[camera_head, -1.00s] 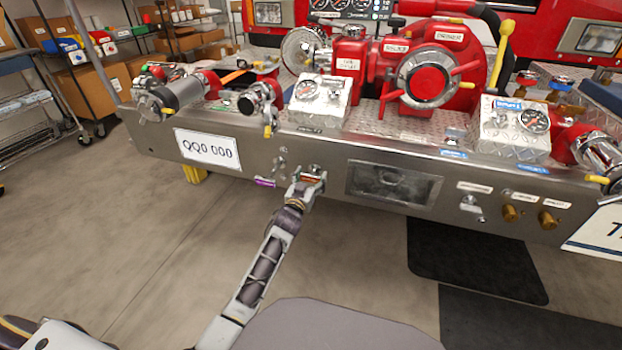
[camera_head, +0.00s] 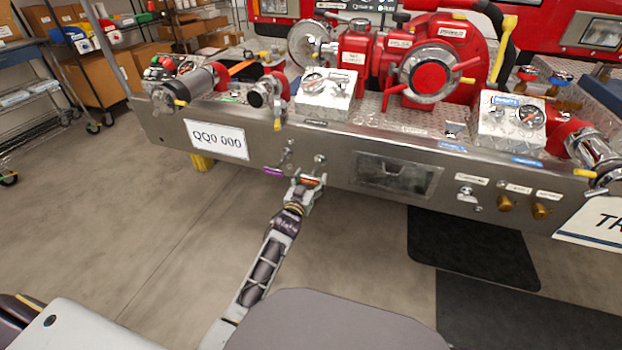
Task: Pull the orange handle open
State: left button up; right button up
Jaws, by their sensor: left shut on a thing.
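The orange handle (camera_head: 311,181) shows as a small orange strip at the lower front face of the steel bumper (camera_head: 335,160), mostly hidden by my gripper. My left gripper (camera_head: 308,184) is shut on the orange handle, with its arm reaching up from the bottom of the picture. A metal fitting (camera_head: 320,160) shows on the bumper face just above the gripper. My right gripper is not in view.
A purple handle (camera_head: 273,171) sits close to the left of my gripper. A recessed panel (camera_head: 396,175) and brass knobs (camera_head: 507,203) are to the right on the bumper. The red pump (camera_head: 430,70) stands above. The floor (camera_head: 130,250) in front is clear at left.

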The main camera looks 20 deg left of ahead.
pick_arm(q)
jog(key=shift+s+f, duration=0.15)
jog(key=shift+f, duration=0.1)
jog(key=o, duration=1.2)
jog(key=shift+o, duration=1.3)
jog(key=shift+s+r, duration=0.1)
jog(key=shift+r, duration=0.1)
jog(key=shift+s, duration=0.1)
jog(key=s, duration=1.1)
jog(key=shift+s+a, duration=0.2)
jog(key=shift+s, duration=0.15)
jog(key=shift+f, duration=0.1)
